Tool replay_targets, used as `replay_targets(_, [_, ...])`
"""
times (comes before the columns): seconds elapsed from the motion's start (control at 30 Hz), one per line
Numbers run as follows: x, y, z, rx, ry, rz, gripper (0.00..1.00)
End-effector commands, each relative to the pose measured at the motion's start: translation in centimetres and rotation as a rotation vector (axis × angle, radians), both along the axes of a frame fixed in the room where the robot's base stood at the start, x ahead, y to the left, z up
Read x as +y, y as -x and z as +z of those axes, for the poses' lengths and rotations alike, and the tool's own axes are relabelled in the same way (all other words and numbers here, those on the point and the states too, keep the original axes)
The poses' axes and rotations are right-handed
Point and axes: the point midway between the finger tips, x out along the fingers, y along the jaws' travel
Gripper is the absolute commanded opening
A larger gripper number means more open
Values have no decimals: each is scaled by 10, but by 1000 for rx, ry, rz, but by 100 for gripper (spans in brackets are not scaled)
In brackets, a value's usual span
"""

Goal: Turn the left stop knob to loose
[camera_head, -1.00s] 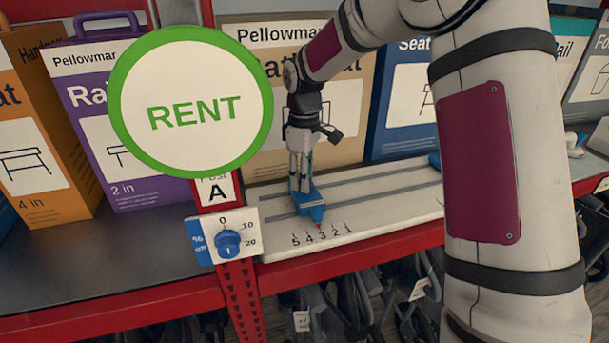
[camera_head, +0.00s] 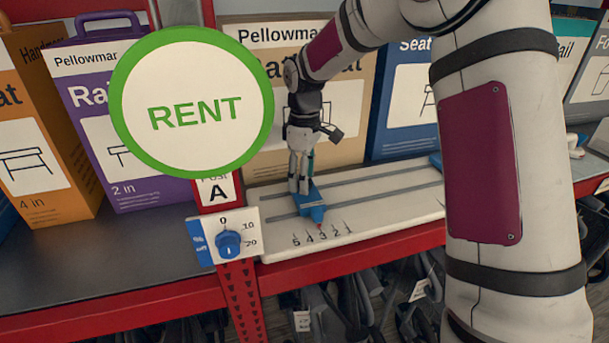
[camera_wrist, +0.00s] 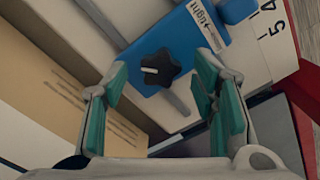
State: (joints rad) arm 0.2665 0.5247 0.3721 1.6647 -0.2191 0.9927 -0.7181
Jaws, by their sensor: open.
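The left stop is a blue block (camera_head: 312,207) on the slotted white board (camera_head: 385,202), its red tip near the numbers 5 to 1. In the wrist view the blue block (camera_wrist: 172,38) carries a black star-shaped knob (camera_wrist: 160,68) with a white mark and a label with an arrow and the word "tight". My gripper (camera_wrist: 158,92) is open, with its two green-padded fingers on either side of the knob and apart from it. In the head view my gripper (camera_head: 301,185) points down over the block, and the knob is hidden there.
A round RENT sign (camera_head: 190,103) and a blue dial (camera_head: 228,243) stand left of the board on a red post. Boxes, including a tan one (camera_head: 345,110), stand behind. A second blue piece (camera_head: 435,160) sits at the board's right.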

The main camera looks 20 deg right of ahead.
Motion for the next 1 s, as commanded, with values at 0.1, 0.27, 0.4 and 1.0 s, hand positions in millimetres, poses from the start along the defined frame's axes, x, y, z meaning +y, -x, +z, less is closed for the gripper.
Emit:
replay_targets(0.1, [0,-1,12,-4,0,0,53])
replay_targets(0.27, [0,-1,41,-6,1,0,53])
replay_targets(0.4, [0,-1,71,-6,0,-1,53])
replay_targets(1.0, [0,0,119,-1,0,0,53])
